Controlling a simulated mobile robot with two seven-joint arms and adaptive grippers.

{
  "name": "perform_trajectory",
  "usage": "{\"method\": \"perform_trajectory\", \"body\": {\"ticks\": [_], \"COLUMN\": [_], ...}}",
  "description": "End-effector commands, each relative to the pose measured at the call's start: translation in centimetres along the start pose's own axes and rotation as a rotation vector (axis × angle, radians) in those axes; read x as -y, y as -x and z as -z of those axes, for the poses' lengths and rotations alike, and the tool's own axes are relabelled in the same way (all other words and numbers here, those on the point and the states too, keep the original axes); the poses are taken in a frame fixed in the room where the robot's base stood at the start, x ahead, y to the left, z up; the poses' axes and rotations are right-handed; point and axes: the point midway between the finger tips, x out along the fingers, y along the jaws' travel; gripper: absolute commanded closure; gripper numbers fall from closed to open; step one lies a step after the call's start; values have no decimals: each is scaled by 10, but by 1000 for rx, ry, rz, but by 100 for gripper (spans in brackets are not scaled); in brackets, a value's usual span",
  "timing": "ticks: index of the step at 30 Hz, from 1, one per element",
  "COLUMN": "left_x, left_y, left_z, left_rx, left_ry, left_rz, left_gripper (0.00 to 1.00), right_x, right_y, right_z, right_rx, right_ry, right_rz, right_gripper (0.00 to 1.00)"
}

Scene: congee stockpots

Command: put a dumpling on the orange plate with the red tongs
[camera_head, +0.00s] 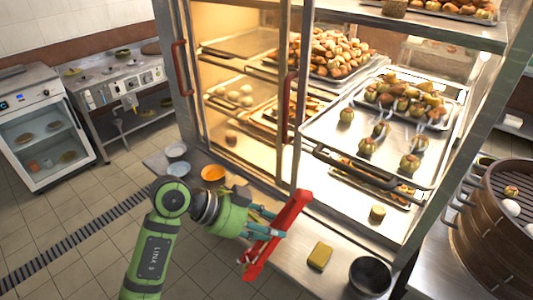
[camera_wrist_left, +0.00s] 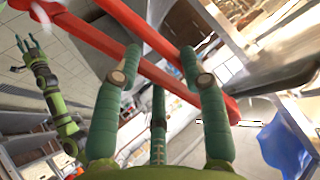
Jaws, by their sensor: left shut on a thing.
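My left gripper (camera_head: 268,225) is shut on the red tongs (camera_head: 290,212), held at a slant over the counter in front of the glass cabinet. In the left wrist view its green fingers (camera_wrist_left: 160,75) close around the red tongs (camera_wrist_left: 130,40). A small orange dish (camera_head: 213,173), seemingly the orange plate, sits on the counter left of the gripper and looks empty. White, dumpling-like pieces (camera_head: 511,207) lie in the dark round steamer (camera_head: 487,235) at the right. My right gripper (camera_wrist_left: 33,47) shows in the left wrist view, fingers spread, apparently empty.
The glass cabinet (camera_head: 292,90) holds trays of buns and pastries; a tray (camera_head: 330,125) juts near its front. White bowls (camera_head: 178,168) stand left of the orange dish. A yellow sponge (camera_head: 320,256) and a dark metal pot (camera_head: 370,277) stand on the counter at the right.

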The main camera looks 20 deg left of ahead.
Motion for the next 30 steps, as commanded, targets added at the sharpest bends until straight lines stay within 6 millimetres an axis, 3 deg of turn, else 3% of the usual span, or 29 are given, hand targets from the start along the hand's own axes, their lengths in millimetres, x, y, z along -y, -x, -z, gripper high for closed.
{"method": "perform_trajectory", "body": {"ticks": [3, 10, 30], "left_x": [-32, -68, -74], "left_y": [1, 11, 14], "left_z": [-34, -70, -77], "left_rx": [14, 51, 62], "left_ry": [30, 52, 55], "left_rz": [23, 55, 61], "left_gripper": [100, 100, 100], "right_x": [3, 2, -8], "right_y": [-9, -15, -16], "right_z": [-1, 0, 3], "right_rx": [1, -1, -7], "right_ry": [2, 2, 2], "right_rz": [4, 2, -10], "right_gripper": [60, 60, 60]}}
